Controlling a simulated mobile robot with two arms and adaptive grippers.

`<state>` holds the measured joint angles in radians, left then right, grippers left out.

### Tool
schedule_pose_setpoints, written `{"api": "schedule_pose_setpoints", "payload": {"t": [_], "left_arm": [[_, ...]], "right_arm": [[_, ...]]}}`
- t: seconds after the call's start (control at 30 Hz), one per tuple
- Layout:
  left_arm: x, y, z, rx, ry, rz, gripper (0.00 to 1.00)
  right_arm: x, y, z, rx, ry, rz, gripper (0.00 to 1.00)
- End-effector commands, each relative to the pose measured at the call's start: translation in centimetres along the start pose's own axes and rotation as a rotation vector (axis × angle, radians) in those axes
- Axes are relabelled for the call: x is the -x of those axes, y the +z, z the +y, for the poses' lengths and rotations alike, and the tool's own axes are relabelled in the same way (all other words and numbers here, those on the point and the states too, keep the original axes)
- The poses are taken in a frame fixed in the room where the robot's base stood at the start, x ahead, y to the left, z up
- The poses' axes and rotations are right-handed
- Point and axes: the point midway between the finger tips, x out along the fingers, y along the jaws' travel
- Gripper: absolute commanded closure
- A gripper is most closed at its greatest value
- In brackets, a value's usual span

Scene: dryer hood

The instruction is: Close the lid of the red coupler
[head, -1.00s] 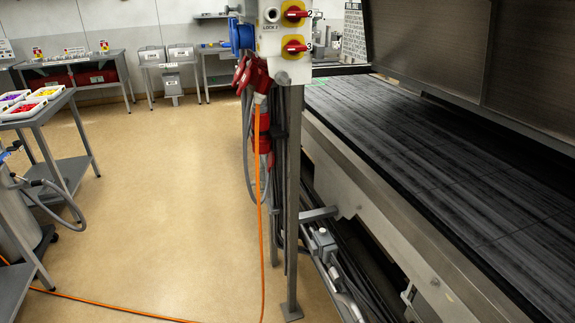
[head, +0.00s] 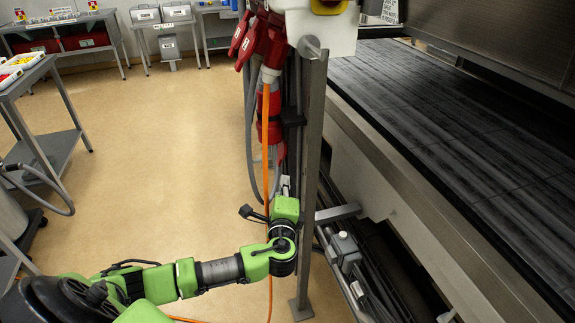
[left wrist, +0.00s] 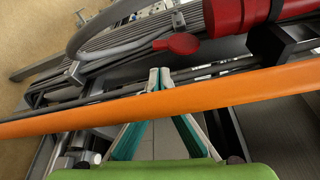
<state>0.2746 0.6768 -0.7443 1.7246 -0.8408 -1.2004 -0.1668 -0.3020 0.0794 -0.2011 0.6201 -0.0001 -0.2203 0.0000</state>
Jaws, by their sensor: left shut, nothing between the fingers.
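Red couplers hang on the grey post: a larger one (head: 268,45) with a red flap near the top, and a lower red one (head: 270,125). In the left wrist view a red cylindrical body (left wrist: 240,14) lies at the top right. A round red lid (left wrist: 177,43) stands out beside its end, apart from it. My left gripper (left wrist: 158,78) is shut and empty, its fingertips short of the lid. In the head view the left gripper (head: 286,185) is below the lower coupler, beside the post. My right gripper is out of view.
An orange cable (left wrist: 200,99) crosses the wrist view in front of the fingers. Grey cables (left wrist: 150,32) run close by the lid. The steel post (head: 311,170) and a conveyor (head: 450,110) stand at the right. The floor (head: 170,150) at left is open.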

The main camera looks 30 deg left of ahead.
Motion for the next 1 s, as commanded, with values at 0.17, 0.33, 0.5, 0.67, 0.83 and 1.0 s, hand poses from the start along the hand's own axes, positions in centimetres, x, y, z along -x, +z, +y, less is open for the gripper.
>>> {"api": "schedule_pose_setpoints", "payload": {"t": [0.17, 0.33, 0.5, 0.67, 0.83, 1.0], "left_arm": [[-3.4, 0.2, -0.2, -0.001, 0.0, -0.004, 1.0], [-6.0, 0.1, -0.1, 0.0, 0.001, -0.003, 1.0], [-7.5, 0.0, 0.0, 0.001, 0.002, 0.0, 1.0], [-8.0, 0.0, 0.1, 0.002, 0.004, 0.0, 1.0], [-8.0, 0.0, 0.1, 0.002, 0.004, 0.0, 1.0], [-8.0, 0.0, 0.1, 0.0, 0.004, 0.0, 1.0]], "right_arm": [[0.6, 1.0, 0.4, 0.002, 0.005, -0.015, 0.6], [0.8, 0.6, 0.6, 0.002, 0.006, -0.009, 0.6], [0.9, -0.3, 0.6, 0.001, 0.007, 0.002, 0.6], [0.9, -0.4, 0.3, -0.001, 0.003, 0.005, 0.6], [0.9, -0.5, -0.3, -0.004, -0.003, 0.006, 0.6], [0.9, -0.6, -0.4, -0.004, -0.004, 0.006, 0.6]]}}
